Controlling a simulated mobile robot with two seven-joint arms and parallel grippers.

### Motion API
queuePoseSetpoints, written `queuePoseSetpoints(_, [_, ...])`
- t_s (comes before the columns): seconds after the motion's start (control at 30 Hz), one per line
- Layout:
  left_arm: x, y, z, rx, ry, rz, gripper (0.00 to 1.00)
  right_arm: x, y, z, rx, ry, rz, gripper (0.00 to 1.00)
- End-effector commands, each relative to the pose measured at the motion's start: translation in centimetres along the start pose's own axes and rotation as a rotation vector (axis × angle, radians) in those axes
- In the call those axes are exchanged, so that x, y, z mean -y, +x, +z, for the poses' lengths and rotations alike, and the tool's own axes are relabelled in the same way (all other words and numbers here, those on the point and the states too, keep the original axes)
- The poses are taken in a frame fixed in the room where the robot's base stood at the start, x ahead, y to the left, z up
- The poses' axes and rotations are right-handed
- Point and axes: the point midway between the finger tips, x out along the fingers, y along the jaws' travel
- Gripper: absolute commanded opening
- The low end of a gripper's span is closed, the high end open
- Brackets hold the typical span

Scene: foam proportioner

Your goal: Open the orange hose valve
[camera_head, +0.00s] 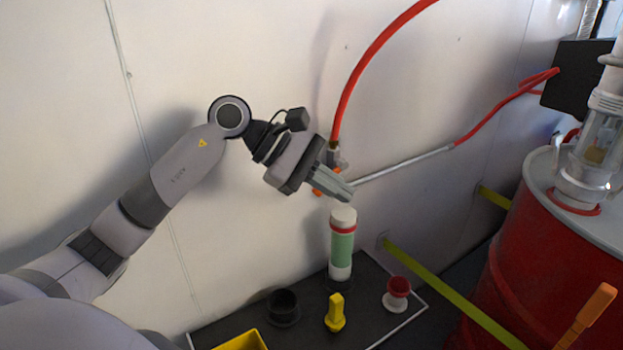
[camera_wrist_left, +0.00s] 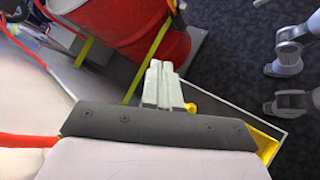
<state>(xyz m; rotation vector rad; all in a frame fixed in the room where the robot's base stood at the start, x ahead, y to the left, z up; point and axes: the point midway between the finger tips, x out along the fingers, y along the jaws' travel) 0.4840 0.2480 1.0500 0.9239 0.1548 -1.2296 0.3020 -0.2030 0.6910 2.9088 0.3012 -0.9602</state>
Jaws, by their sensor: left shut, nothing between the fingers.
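The orange hose valve (camera_head: 318,192) shows as small orange pieces at the metal fitting where the red hose (camera_head: 372,58) meets the grey pipe, near the white wall. My left gripper (camera_head: 345,194) is in front of it and hides most of it. Its fingers are together with nothing between them, pointing down to the right. I cannot tell whether they touch the valve. In the left wrist view the shut fingers (camera_wrist_left: 160,80) show from behind, and the valve is not visible there. My right gripper is not identifiable in either view.
Below stands a dark tray (camera_head: 405,322) with a green-and-white cylinder (camera_head: 342,250), a yellow knob (camera_head: 335,312), a red-topped knob (camera_head: 397,292) and a black cup (camera_head: 283,306). A red drum (camera_head: 510,270) stands right, with an orange lever (camera_head: 590,313) in front.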

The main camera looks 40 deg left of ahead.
Motion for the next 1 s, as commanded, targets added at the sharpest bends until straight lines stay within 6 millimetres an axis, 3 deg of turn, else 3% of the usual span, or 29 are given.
queuePoseSetpoints(0.03, [-1.1,-2.3,-1.1,-0.122,0.101,-0.002,0.00,0.0,0.1,0.1,0.000,0.000,0.000,0.51])
queuePoseSetpoints(0.2, [-3.1,-9.0,-4.0,-0.443,0.301,-0.049,0.00,0.0,0.2,0.3,0.000,0.000,0.000,0.51])
queuePoseSetpoints(0.3, [-3.6,-11.7,-4.8,-0.550,0.346,-0.070,0.00,0.0,0.2,0.3,0.000,0.000,0.000,0.51])
queuePoseSetpoints(0.4, [-3.8,-12.8,-5.2,-0.598,0.362,-0.083,0.00,0.0,0.2,0.3,0.000,0.000,0.000,0.51])
queuePoseSetpoints(0.57, [-3.8,-11.8,-6.0,-0.604,0.363,-0.089,0.00,0.0,0.2,0.2,0.000,0.000,0.000,0.51])
queuePoseSetpoints(1.0, [-4.0,-4.3,-11.0,-0.598,0.360,-0.088,0.00,0.0,-0.4,-0.5,0.000,0.000,0.000,0.51])
